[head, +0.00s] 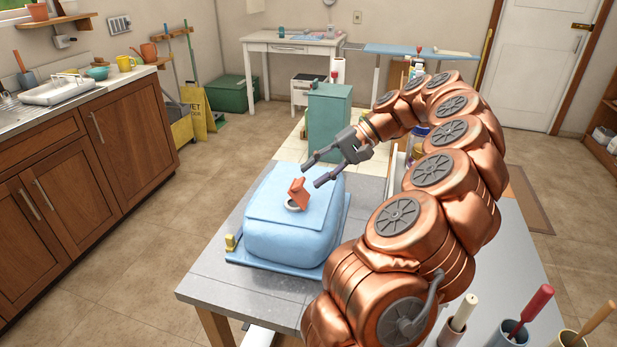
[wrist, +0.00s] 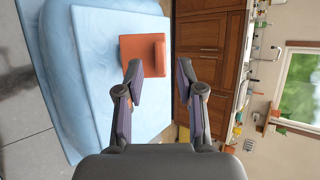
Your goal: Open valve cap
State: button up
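The valve cap is an orange-brown piece (head: 299,192) on top of a light blue, soft-looking block (head: 290,246). In the head view it stands tilted over a pale ring (head: 292,205). In the wrist view the cap (wrist: 142,54) lies just beyond my fingertips, against the blue block (wrist: 85,80). My gripper (head: 317,172) is open and empty, above and to the right of the cap, with its fingers pointing left. In the wrist view my gripper (wrist: 160,82) shows a clear gap between its fingers. It appears apart from the cap.
The block rests on a grey table (head: 285,290) with a small yellow piece (head: 231,242) at its left corner. Holders with tool handles (head: 515,330) stand at the table's right front. A teal cabinet (head: 329,123) stands behind. Wooden kitchen cabinets (head: 90,165) line the left wall.

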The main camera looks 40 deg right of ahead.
jog(key=shift+v, duration=2.1)
jog(key=shift+o, duration=0.3)
